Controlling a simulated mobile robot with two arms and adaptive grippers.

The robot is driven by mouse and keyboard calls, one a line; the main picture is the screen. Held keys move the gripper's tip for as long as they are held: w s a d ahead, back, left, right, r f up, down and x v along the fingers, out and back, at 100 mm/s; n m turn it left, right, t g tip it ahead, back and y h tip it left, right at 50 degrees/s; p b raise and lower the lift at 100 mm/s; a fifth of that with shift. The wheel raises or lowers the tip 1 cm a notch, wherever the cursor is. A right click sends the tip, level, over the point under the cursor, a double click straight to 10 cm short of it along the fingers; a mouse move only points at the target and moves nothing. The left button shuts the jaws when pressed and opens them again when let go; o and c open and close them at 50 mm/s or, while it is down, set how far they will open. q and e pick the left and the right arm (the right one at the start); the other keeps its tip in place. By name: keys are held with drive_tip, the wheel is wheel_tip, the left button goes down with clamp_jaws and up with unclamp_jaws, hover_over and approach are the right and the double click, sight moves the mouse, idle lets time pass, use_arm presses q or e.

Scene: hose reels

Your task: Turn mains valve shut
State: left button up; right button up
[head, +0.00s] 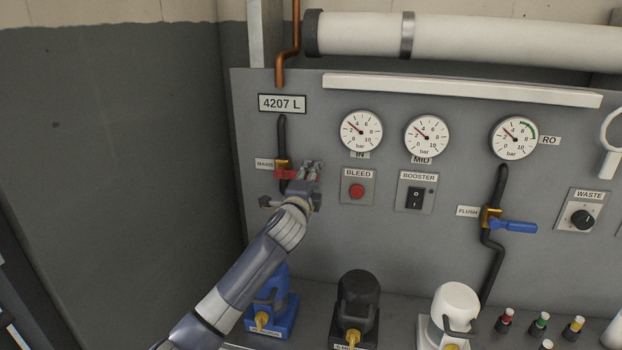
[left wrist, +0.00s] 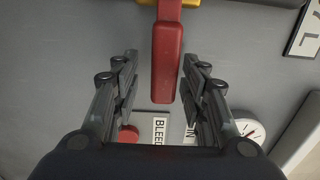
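The mains valve is on a black pipe at the left of the grey panel, beside a MAINS label (head: 265,164). Its brass body (head: 282,164) carries a red lever (head: 284,174) that points right, across the pipe. My left gripper (head: 312,168) is at the lever's right end and hides part of it. In the left wrist view the red lever (left wrist: 166,70) lies between the two open fingers of my left gripper (left wrist: 160,60), nearer the right finger. Gaps show on both sides; I cannot tell how deep it sits. My right gripper is not in view.
A red BLEED button (head: 356,191) and a BOOSTER switch (head: 415,197) are right of the gripper. A blue FLUSH lever (head: 513,226) is farther right. Gauges sit above. Blue (head: 270,306), black (head: 357,300) and white (head: 455,310) units stand below.

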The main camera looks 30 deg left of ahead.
use_arm(q)
drive_tip(key=shift+s, duration=0.1)
drive_tip(key=v, duration=1.1)
drive_tip(key=shift+s+d, duration=0.2)
drive_tip(key=shift+s, duration=0.2)
